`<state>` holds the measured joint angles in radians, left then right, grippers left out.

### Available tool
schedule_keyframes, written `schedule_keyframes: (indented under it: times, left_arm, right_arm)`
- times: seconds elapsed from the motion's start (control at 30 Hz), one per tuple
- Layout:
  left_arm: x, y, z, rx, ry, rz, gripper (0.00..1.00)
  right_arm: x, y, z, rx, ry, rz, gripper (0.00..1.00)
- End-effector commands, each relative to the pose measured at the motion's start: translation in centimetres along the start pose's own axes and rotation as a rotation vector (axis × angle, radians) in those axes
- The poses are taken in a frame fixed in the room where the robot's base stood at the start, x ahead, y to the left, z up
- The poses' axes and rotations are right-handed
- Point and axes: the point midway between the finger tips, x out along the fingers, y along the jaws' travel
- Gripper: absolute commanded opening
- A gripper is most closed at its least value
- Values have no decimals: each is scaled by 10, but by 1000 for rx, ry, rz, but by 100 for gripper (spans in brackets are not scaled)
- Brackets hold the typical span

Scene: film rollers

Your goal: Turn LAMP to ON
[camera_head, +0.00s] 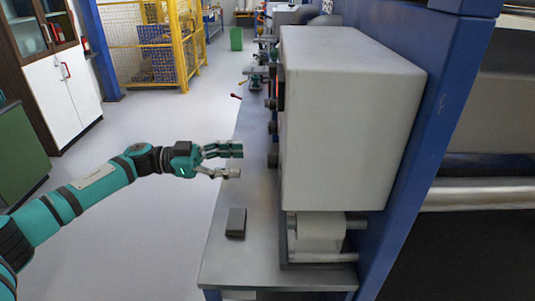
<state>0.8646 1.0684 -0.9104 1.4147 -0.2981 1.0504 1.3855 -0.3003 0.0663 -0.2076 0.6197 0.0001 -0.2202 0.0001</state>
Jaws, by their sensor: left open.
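My left gripper (236,161) reaches in from the left at mid-height. Its fingers are spread open, empty, and point right towards the side face of a large pale grey machine box (350,120). Several dark knobs (272,128) stick out from that face, which I see almost edge-on. The fingertips appear a short way left of the lower knobs, apart from them. I cannot read any label, so I cannot tell which knob is LAMP or how it is set. My right gripper is out of view.
The box stands above a grey metal bench (225,265) with a small dark block (236,222) on it. A white roll (320,232) sits under the box. A blue post (440,110) rises at right. A red-tipped lever (236,96) is farther back.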

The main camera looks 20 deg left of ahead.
Motion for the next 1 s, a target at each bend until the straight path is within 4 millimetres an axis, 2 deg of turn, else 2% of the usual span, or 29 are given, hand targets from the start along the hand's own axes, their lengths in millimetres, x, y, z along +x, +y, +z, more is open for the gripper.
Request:
schedule_keyframes:
  times: [0.03, 0.2, 0.4, 0.57, 0.83, 1.0]
  left_arm:
    - [12, 0, -4, 0, 2, 3, 59]
    - [46, 0, -4, 0, 2, 2, 59]
    - [72, -1, -2, 1, 1, -1, 59]
    - [80, -1, 0, 1, -1, -1, 59]
    - [81, 0, 1, 1, -1, -2, 57]
    - [81, 0, 0, 1, -1, -2, 35]
  right_arm:
    - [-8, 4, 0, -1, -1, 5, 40]
    - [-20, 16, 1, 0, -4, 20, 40]
    - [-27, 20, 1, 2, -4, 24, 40]
    - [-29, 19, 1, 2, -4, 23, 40]
    - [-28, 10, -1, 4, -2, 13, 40]
    - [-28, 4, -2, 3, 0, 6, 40]
